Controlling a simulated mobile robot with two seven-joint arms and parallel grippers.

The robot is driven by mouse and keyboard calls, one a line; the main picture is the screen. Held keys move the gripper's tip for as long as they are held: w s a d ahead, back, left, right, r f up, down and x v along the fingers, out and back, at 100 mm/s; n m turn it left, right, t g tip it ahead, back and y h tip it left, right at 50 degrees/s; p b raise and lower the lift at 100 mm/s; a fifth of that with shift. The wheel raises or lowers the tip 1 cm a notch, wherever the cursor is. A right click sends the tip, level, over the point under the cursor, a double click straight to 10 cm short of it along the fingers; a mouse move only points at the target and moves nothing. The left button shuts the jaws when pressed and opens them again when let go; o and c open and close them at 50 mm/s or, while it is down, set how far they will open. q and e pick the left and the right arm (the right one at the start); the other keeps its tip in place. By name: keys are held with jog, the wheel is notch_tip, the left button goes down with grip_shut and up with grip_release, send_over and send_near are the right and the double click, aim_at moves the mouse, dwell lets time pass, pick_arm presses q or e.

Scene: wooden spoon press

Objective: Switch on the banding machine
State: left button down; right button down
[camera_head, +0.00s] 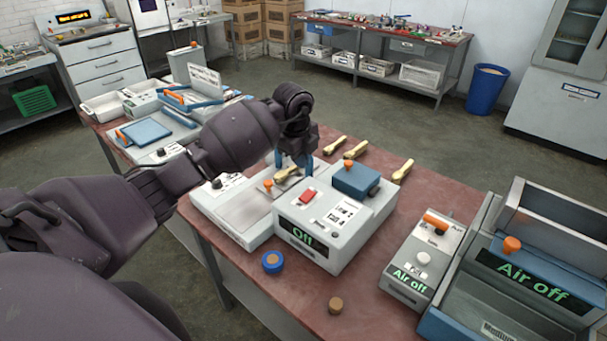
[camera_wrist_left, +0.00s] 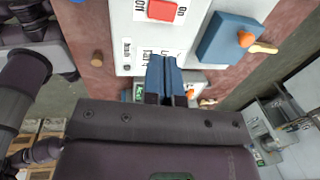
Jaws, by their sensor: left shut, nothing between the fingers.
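The banding machine (camera_head: 315,252) is a white unit on the red-brown table, with a dark display reading "Off" in green. Its red switch (camera_head: 307,197) is on the top panel. In the left wrist view the red switch (camera_wrist_left: 163,10) sits between "Off" and "On" labels. My left gripper (camera_head: 297,163) reaches in over the back of the machine. Its blue fingers (camera_wrist_left: 165,75) are shut and empty, in front of the white panel and apart from the switch in that view. The height of the fingertips above the panel is unclear. My right gripper is not in view.
A blue block with an orange knob (camera_head: 357,179) stands right of the switch. Several wooden spoons (camera_head: 403,170) lie behind. A blue-ringed cap (camera_head: 272,262) and brown plug (camera_head: 335,305) lie in front. An "Air off" control box (camera_head: 420,265) stands to the right.

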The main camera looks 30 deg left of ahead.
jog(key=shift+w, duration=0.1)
pick_arm(q)
notch_tip(320, 180, up, 2)
jog(key=shift+s+r, duration=0.1)
jog(key=shift+s, duration=0.05)
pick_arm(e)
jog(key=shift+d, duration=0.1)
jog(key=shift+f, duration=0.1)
